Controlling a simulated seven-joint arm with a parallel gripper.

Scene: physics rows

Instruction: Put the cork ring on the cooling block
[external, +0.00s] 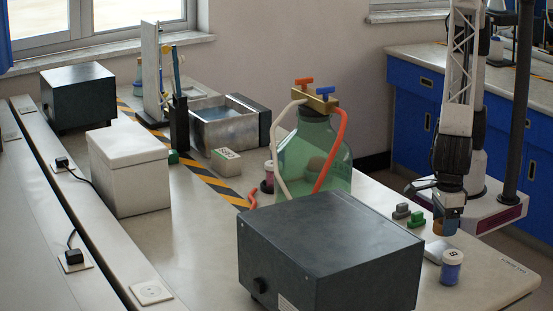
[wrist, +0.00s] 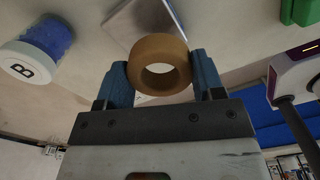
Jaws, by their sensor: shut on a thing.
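The cork ring (wrist: 160,48) is a thick tan ring held between the two blue fingers of my gripper (wrist: 161,72) in the wrist view. In the external view the ring (external: 446,227) hangs under my gripper (external: 447,213) at the right end of the bench. A flat silvery block (wrist: 148,20), which looks like the cooling block, lies beyond the ring in the wrist view. It also shows in the external view (external: 434,252), just below and left of the ring. The ring appears to be above the bench, apart from the block; the exact gap cannot be told.
A blue jar (external: 451,268) marked B (wrist: 40,48) stands close to the silvery block. Green (external: 416,220) and grey (external: 401,211) pieces lie left of the gripper. A dark box (external: 330,250) and a green bottle (external: 315,155) stand farther left. The bench edge is near on the right.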

